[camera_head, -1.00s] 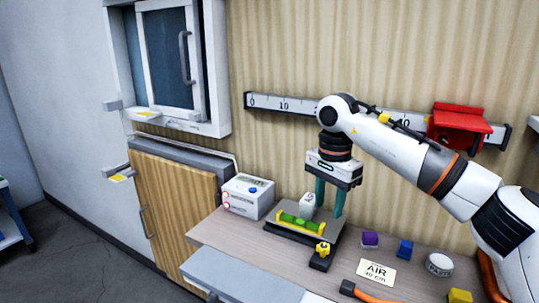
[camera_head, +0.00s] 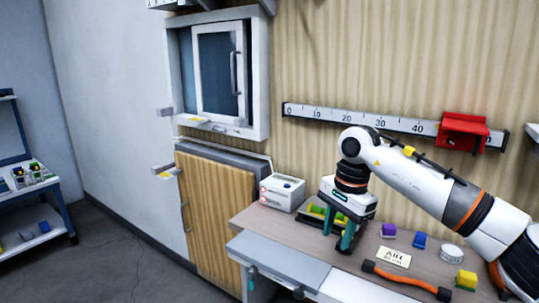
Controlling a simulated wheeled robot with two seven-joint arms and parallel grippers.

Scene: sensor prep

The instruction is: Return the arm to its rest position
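My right arm comes in from the right edge, bent at a white elbow with orange rings. Its gripper (camera_head: 338,232) has two teal fingers, apart and pointing down, with nothing visible between them. It is over the front of the workbench (camera_head: 290,229), in front of the dark plate with the yellow-green level (camera_head: 317,210). The gripper hides much of that plate. The small white piece on it cannot be seen now. My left gripper is not in view.
A white box with a display (camera_head: 283,192) stands left of the plate. A ruler rail (camera_head: 340,118) with a red slider (camera_head: 463,131) is behind.

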